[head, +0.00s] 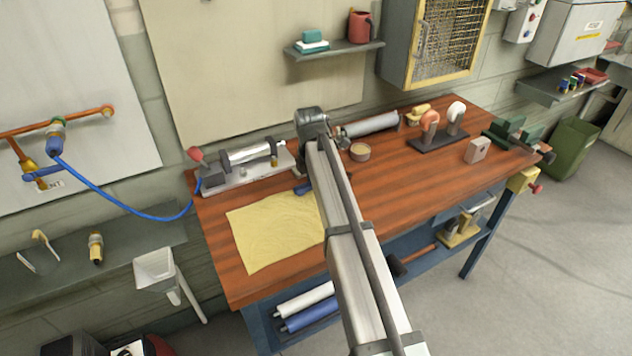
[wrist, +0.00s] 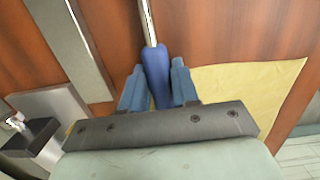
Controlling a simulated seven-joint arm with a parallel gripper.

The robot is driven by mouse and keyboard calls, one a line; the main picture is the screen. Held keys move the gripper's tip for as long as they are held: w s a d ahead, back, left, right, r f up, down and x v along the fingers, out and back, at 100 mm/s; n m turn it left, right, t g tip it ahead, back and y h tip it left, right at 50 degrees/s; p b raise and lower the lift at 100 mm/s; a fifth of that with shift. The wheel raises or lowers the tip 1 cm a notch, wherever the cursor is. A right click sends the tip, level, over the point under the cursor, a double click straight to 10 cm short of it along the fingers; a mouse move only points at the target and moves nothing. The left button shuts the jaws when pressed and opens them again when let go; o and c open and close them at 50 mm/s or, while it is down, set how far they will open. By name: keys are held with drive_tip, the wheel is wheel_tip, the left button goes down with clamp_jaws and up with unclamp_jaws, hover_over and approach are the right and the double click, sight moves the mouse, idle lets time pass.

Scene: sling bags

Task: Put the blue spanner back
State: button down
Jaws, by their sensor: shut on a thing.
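My gripper (wrist: 157,86) is shut on the blue handle of the spanner (wrist: 156,68) in the wrist view. The handle sits between the two blue fingers. A thin metal shaft runs up from it out of the picture, so the far end is hidden. In the head view my arm covers most of the gripper. Only a small blue part (head: 303,187) shows beside the arm, over the bench near the cloth; I cannot tell if it is finger or handle. Whether the spanner touches the bench is unclear.
A yellow cloth (head: 270,234) lies on the wooden bench (head: 395,178), left of my arm. A metal fixture (head: 240,172) stands at the back left. A grey cylinder (head: 370,124), a small round pot (head: 360,152) and a dark stand (head: 440,140) are right of my arm. The bench's front right is clear.

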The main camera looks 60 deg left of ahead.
drive_tip(key=shift+s+d+f, duration=0.1)
drive_tip(key=shift+d+f, duration=0.2)
drive_tip(key=shift+f, duration=0.5)
drive_tip(key=c, duration=1)
unclamp_jaws()
drive_tip(key=shift+c, duration=0.2)
drive_tip(key=shift+o, duration=1.1)
drive_tip(key=shift+r, duration=0.25)
drive_tip(key=shift+o, duration=0.2)
drive_tip(key=shift+s+a+r, duration=0.1)
drive_tip(key=shift+s+r, duration=0.05)
drive_tip(key=shift+r, duration=2.1)
drive_tip(key=shift+s+a+r, duration=0.1)
drive_tip(key=shift+r, duration=2.15)
